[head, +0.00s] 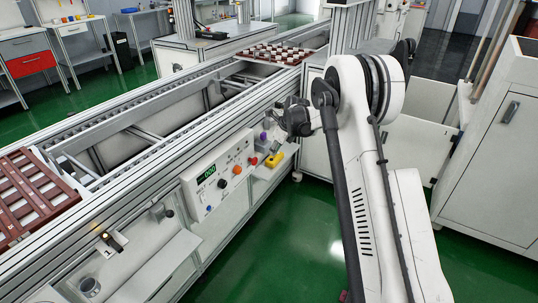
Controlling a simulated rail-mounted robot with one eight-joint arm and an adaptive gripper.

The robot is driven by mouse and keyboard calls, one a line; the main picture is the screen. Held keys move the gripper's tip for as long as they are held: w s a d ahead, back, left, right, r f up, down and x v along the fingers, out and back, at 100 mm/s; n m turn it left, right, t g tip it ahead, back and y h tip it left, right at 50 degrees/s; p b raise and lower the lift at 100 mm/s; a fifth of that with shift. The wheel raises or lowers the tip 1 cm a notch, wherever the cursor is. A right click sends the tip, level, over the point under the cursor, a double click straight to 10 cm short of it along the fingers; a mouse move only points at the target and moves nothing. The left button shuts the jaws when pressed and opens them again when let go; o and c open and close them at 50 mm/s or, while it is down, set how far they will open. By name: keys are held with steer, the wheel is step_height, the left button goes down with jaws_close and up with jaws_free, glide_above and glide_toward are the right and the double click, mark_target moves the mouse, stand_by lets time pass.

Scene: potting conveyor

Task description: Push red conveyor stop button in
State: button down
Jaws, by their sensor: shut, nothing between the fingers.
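A white control panel (218,172) with a green display is fixed to the near side of the conveyor. A small red button (253,160) shows at its right end, and an orange-red knob (237,170) sits to its left. A yellow piece (275,159) with a reddish part lies just right of the panel. I cannot tell for sure which red part is the stop button or how far in it is. My gripper (290,117) is dark, small in view, shut and empty. It appears above and right of the panel, apart from the buttons; its fingertips are hard to make out.
The conveyor frame (120,125) runs diagonally, with brown trays at the lower left (32,200) and the far end (273,54). A purple part (264,136) is near the panel's right end. The green floor (290,240) is open below it. A white cabinet (495,150) stands right.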

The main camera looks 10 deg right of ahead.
mark_target(254, 161)
steer(key=w+a+f+b, duration=0.3)
steer(key=w+a+f, duration=0.2)
steer(key=f, duration=0.3)
steer(key=shift+w, duration=0.15)
